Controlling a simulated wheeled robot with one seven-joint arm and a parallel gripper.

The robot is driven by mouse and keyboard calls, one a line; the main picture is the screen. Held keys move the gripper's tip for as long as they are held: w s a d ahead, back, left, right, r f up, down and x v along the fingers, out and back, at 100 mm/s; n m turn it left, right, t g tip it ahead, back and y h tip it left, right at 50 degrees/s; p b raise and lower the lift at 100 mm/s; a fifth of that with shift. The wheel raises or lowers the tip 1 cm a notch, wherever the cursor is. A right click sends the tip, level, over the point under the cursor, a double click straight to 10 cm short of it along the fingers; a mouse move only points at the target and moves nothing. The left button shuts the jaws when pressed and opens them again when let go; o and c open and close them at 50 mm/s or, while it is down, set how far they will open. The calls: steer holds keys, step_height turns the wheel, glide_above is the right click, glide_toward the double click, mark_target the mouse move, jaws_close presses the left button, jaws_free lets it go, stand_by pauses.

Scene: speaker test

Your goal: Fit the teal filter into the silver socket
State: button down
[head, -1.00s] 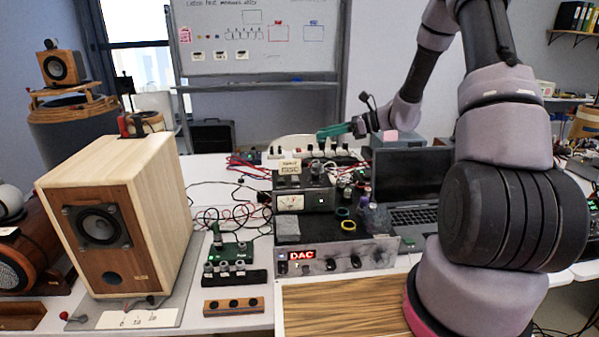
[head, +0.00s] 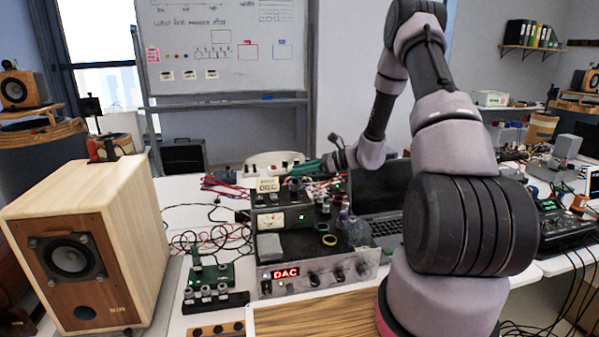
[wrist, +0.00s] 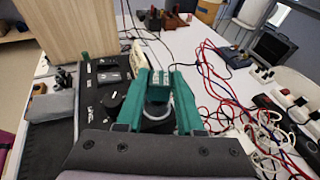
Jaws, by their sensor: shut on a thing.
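My gripper (wrist: 158,88) has green fingers, which fill the middle of the wrist view. It is shut on a small teal piece (wrist: 158,76), apparently the filter, which blends with the fingers. A pale ring shows between the fingers; I cannot tell what it belongs to. In the head view my gripper (head: 305,168) hangs above the back of the black meter box (head: 283,218). Several silver-topped cylinders (head: 206,292) stand on a black strip by a green board at the lower left. I cannot tell which one is the silver socket.
A large wooden speaker (head: 75,250) stands at the left. The DAC unit (head: 318,278) is in front of the meter box. A laptop (head: 385,190) is behind my arm. Red and white cables (wrist: 215,80) lie right of my gripper. A wooden board (head: 320,318) is at the front.

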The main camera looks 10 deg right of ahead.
steer(key=shift+f, duration=0.25)
steer(key=shift+f, duration=0.35)
steer(key=c, duration=0.5)
jaws_free()
steer(key=shift+c, duration=0.2)
steer(key=shift+r, duration=0.1)
